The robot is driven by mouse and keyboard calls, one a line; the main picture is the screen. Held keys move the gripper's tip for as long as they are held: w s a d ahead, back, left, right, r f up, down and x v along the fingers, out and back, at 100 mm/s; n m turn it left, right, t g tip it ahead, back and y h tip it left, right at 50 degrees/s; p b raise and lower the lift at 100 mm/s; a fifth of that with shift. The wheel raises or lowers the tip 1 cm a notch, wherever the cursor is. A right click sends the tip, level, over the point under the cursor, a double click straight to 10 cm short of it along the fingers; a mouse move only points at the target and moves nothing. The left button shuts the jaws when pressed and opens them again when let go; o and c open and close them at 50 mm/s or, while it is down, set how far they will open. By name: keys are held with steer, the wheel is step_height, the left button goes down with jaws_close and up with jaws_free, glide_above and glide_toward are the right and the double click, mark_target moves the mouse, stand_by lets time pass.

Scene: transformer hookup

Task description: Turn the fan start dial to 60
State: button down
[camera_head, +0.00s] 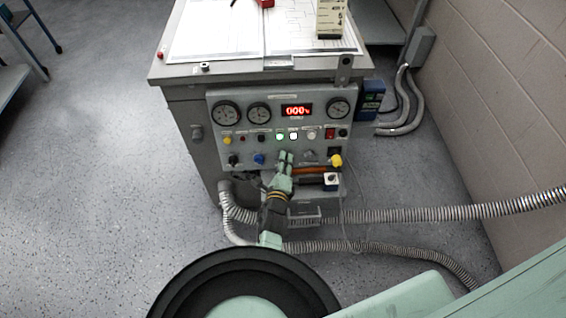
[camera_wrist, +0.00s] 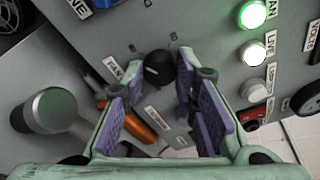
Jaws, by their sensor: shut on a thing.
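The fan start dial (camera_wrist: 157,67) is a small round black knob on the grey control panel (camera_wrist: 215,70), with small marks around it and a label partly reading "FAN" beside it. My gripper (camera_wrist: 160,80) has its two purple-padded fingers on either side of the knob, shut on it. I cannot read the dial's setting. In the head view my gripper (camera_head: 285,158) reaches the lower knob row of the panel, and it hides the dial there. The red display (camera_head: 296,111) above appears to read 000.
A blue knob (camera_head: 259,159) sits left of my gripper and a yellow knob (camera_head: 336,160) to the right. Lit green (camera_wrist: 252,15) and white (camera_wrist: 255,56) buttons are near the right finger. An orange handle (camera_wrist: 140,129) lies below. Ribbed hoses (camera_head: 400,215) run right.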

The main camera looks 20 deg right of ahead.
stand_by(0.3)
steer(key=c, duration=1.3)
jaws_free()
steer(key=r, duration=0.8)
steer(key=shift+s+d, duration=0.1)
steer(key=shift+d, duration=0.1)
steer(key=shift+a+r, duration=0.15)
steer(key=shift+r, duration=0.9)
